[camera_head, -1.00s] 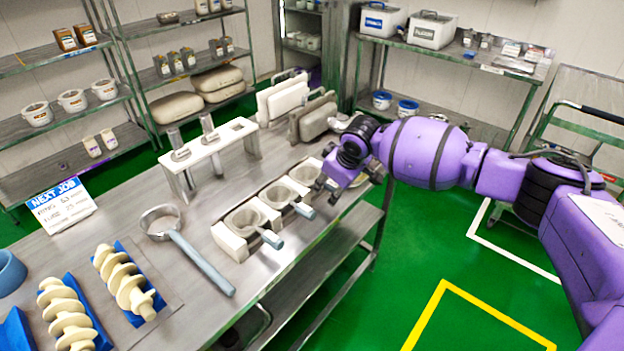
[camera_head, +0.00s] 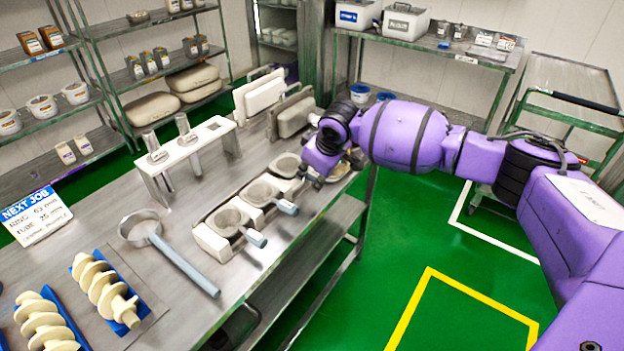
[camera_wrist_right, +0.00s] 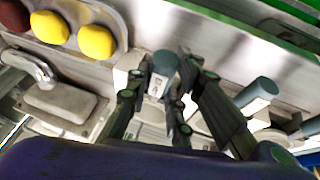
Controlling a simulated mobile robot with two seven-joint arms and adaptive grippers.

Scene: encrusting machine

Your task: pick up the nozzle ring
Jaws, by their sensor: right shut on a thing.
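Three grey nozzle rings with short handles sit in a row in a white holder (camera_head: 211,242) along the table's right edge. The near ring (camera_head: 228,221) and the middle ring (camera_head: 262,192) have their blue-grey handles free. My right gripper (camera_head: 316,178) is at the far ring (camera_head: 287,165), whose handle it hides in the head view. In the right wrist view, my right gripper (camera_wrist_right: 164,84) is shut on that ring's handle (camera_wrist_right: 165,64), its blue-grey end showing between the fingers. The ring still looks seated in the holder. My left gripper is not in view.
A long-handled ring tool (camera_head: 170,252) and cream augers (camera_head: 104,292) lie on the table (camera_head: 180,325). A white stand (camera_head: 190,150) with upright tubes and grey moulds (camera_head: 292,115) stand behind. A NEXT JOB sign (camera_head: 37,213) is at left.

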